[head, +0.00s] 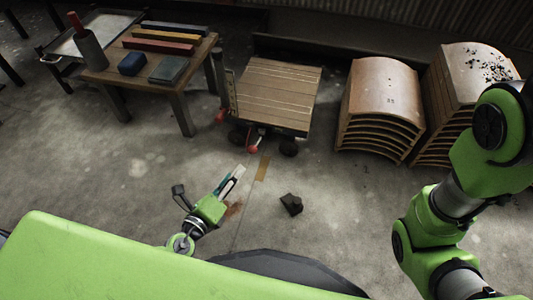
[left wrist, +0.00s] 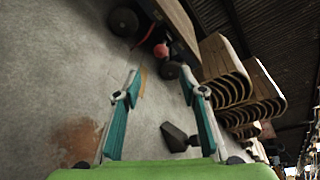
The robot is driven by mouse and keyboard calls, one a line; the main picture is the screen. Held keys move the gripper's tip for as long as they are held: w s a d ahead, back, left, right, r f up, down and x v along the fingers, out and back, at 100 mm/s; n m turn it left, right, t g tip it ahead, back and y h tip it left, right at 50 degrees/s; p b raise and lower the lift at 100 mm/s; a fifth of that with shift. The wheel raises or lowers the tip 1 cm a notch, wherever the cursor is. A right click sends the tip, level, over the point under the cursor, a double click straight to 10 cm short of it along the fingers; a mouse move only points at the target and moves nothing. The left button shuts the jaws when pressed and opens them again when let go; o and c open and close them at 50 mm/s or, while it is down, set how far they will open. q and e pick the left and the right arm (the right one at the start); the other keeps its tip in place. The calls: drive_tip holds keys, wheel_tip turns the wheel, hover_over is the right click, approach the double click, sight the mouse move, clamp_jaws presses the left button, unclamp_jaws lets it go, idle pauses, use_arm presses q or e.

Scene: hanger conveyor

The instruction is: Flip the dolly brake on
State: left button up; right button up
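The dolly (head: 275,92) stands on the floor at upper middle, with a flat wooden deck and dark wheels. A red knob (head: 253,149) sits low at its front edge, and a second red knob (head: 220,115) is at its left side. Which one belongs to the brake I cannot tell. In the left wrist view a red knob (left wrist: 161,50) shows beyond the fingers, next to a wheel (left wrist: 168,71). My left gripper (head: 236,174) is low over the floor in front of the dolly, apart from it. Its fingers (left wrist: 167,90) are spread and empty. My right gripper is out of view.
A wooden table (head: 150,60) with coloured bars and blocks stands left of the dolly. Stacks of curved wooden pieces (head: 382,97) stand to its right. A dark block (head: 291,204) lies on the floor right of my left gripper. Floor in front is mostly clear.

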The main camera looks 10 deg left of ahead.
sight(252, 150)
use_arm(q)
drive_tip(key=b+x, duration=0.1)
drive_tip(key=x, duration=1.2)
drive_tip(key=shift+w+b, duration=0.25)
drive_tip(key=shift+b, duration=0.1)
clamp_jaws()
